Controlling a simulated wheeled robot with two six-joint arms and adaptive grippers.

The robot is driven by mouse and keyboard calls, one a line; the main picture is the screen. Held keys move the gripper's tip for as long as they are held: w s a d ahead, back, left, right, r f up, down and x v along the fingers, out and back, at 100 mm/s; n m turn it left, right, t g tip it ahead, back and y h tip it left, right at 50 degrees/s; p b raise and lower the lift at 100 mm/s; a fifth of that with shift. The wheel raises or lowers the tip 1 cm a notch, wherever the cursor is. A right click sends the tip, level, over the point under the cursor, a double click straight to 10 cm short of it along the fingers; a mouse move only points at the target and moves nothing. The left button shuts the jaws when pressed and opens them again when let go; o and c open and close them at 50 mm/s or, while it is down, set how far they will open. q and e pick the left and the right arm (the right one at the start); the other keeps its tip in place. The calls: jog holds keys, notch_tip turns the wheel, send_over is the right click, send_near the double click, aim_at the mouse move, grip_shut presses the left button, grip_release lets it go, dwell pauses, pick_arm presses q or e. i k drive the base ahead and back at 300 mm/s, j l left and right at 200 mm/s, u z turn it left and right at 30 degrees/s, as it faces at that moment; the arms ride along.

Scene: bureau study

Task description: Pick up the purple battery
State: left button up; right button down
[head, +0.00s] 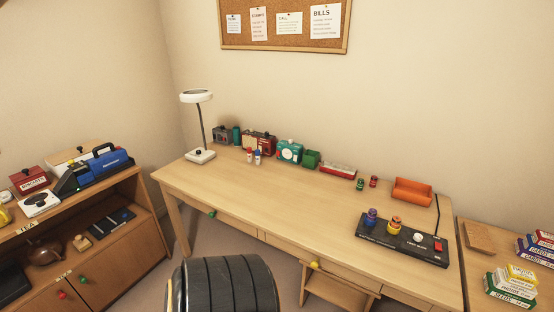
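The purple battery (371,216) is a small upright cylinder. It stands on the left part of a black charger-like box (420,250) at the right front of the desk (280,205). A yellow-orange battery (394,225) stands just to its right on the same box, with a small gap between them. Neither of my grippers is in view.
A white knob (418,237) and red switch (438,245) sit on the box. Small green (360,184) and red (374,182) cylinders and an orange tray (412,191) lie behind it. A dark chair back (222,287) stands in front. The desk's middle is clear.

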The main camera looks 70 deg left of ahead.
aim_at(372, 213)
jog(key=u, duration=1.35)
jog(key=j+u, duration=0.1)
jog(key=j, duration=0.15)
jog(key=i+j+u, duration=0.1)
jog(key=j, duration=0.15)
